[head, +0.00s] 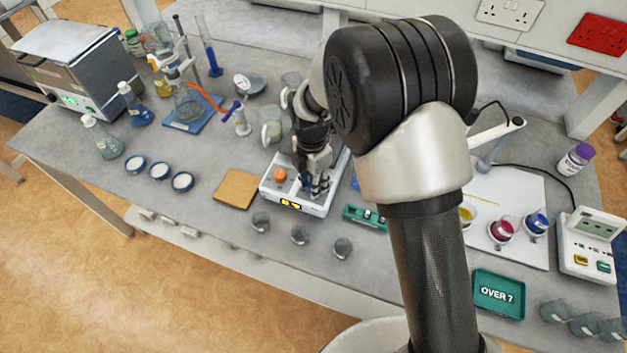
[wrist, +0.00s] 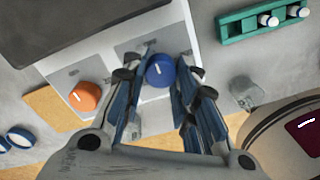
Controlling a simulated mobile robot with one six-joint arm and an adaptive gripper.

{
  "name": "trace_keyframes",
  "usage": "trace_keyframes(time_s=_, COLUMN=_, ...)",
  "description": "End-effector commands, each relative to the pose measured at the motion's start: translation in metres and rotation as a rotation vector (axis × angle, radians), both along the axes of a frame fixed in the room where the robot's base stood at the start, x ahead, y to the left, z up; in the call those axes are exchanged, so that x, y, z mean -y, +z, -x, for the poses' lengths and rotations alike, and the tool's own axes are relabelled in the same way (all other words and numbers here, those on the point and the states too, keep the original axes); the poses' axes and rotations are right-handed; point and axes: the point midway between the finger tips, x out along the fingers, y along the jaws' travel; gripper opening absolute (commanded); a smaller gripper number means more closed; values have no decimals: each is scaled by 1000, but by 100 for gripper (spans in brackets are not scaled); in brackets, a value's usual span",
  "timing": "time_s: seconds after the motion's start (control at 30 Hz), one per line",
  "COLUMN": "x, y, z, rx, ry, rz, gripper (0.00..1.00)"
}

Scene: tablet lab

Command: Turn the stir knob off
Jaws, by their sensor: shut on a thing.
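The white hotplate stirrer (head: 268,192) stands at the front middle of the bench, with a lit amber display (head: 291,204) on its front. Its orange knob (head: 280,174) is on the left and also shows in the wrist view (wrist: 85,97), with a white pointer mark. The blue knob (wrist: 160,70) is on the right, between my fingers, and its short white mark is nearly upright in the wrist view. My gripper (wrist: 158,80) is shut on the blue knob from above. In the head view my gripper (head: 318,187) hides that knob. I cannot read which knob is labelled stir.
A cork mat (head: 237,189) lies left of the stirrer. Several small glass beakers (head: 300,236) stand in front of it. A green rack (head: 365,217) with vials is close on the right. Glass beakers (head: 271,128) stand behind.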

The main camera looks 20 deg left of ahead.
Motion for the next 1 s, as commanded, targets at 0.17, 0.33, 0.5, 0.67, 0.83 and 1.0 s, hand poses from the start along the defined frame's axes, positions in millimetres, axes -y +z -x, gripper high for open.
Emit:
trace_keyframes(time_s=0.17, x=0, y=1, z=-1, rx=2, ry=2, rz=-1, gripper=29)
trace_keyframes(time_s=0.33, x=0, y=0, z=0, rx=1, ry=1, rz=0, gripper=40)
trace_keyframes(time_s=0.5, x=0, y=0, z=0, rx=1, ry=0, rz=0, gripper=47)
trace_keyframes(time_s=0.67, x=0, y=0, z=0, rx=0, ry=0, rz=0, gripper=47)
trace_keyframes(time_s=0.83, x=-1, y=5, z=-1, rx=2, ry=0, rz=-1, gripper=47)
trace_keyframes(time_s=1.0, x=-2, y=33, z=-2, rx=5, ry=0, rz=-4, gripper=47)
